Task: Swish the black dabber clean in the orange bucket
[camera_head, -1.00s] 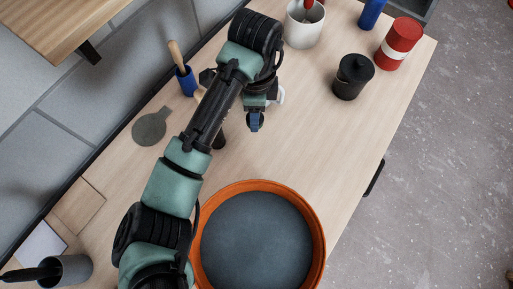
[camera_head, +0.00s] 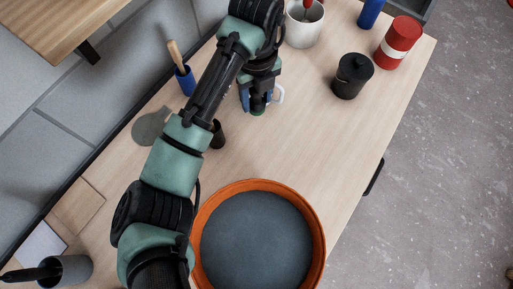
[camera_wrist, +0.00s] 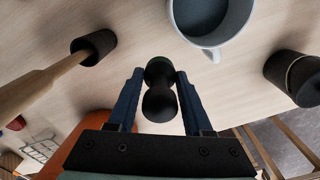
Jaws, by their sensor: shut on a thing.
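My gripper mostly hides the dabber in the head view. The orange bucket (camera_head: 318,226) stands at the bottom centre, with a flat blue-grey surface inside. The dabber is well apart from it. Part of the bucket shows at the lower left of the wrist view (camera_wrist: 83,126).
The mug (camera_wrist: 214,41) and a black lidded canister (camera_head: 351,77) are near too. A blue cup (camera_head: 186,80), white pot (camera_head: 304,32) and red-white can (camera_head: 398,43) stand farther off. Bare table lies between gripper and bucket.

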